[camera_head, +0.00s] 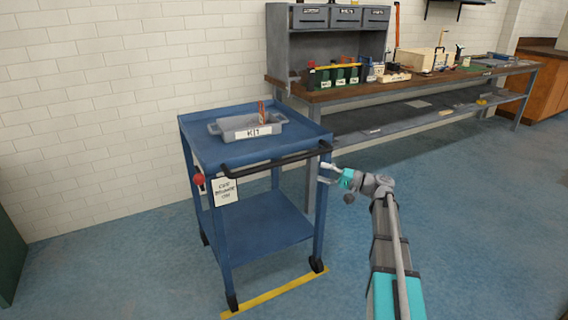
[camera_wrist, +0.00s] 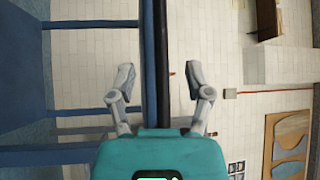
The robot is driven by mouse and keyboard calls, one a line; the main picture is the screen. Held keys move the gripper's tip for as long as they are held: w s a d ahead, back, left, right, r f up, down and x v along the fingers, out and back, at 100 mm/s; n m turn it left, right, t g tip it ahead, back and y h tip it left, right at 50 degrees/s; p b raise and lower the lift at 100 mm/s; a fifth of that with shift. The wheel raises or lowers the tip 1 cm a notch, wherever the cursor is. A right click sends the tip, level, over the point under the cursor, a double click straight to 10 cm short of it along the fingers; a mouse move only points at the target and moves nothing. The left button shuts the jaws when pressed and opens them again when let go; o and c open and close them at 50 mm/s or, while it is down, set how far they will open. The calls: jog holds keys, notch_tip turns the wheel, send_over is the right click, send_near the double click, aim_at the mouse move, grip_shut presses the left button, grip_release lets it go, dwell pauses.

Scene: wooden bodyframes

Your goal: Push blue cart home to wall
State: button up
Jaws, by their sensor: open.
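The blue cart (camera_head: 262,222) stands upright on dark casters beside the white brick wall (camera_head: 90,100). A black handle bar (camera_head: 275,159) runs along its near top edge. My gripper (camera_head: 325,173) is open at the right end of this handle, beside the cart's near right corner. In the wrist view, the black bar (camera_wrist: 163,50) and a blue cart edge (camera_wrist: 148,50) show between the open fingers (camera_wrist: 159,80). The fingers are not closed on the bar, and I cannot tell whether they touch it. The width of the gap between cart and wall is hidden.
A grey bin labelled KIT (camera_head: 249,126) sits on the cart's top. A red knob (camera_head: 199,179) and a white sign (camera_head: 225,191) are on its near left side. A yellow floor strip (camera_head: 275,297) lies at the near casters. A workbench (camera_head: 420,90) stands right.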

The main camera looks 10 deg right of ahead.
aim_at(288, 163)
jog(key=p+x, duration=0.1)
jog(key=x, duration=1.2)
jog(key=shift+w+p, duration=0.1)
jog(key=shift+p, duration=0.3)
jog(key=shift+c, duration=0.2)
grip_shut()
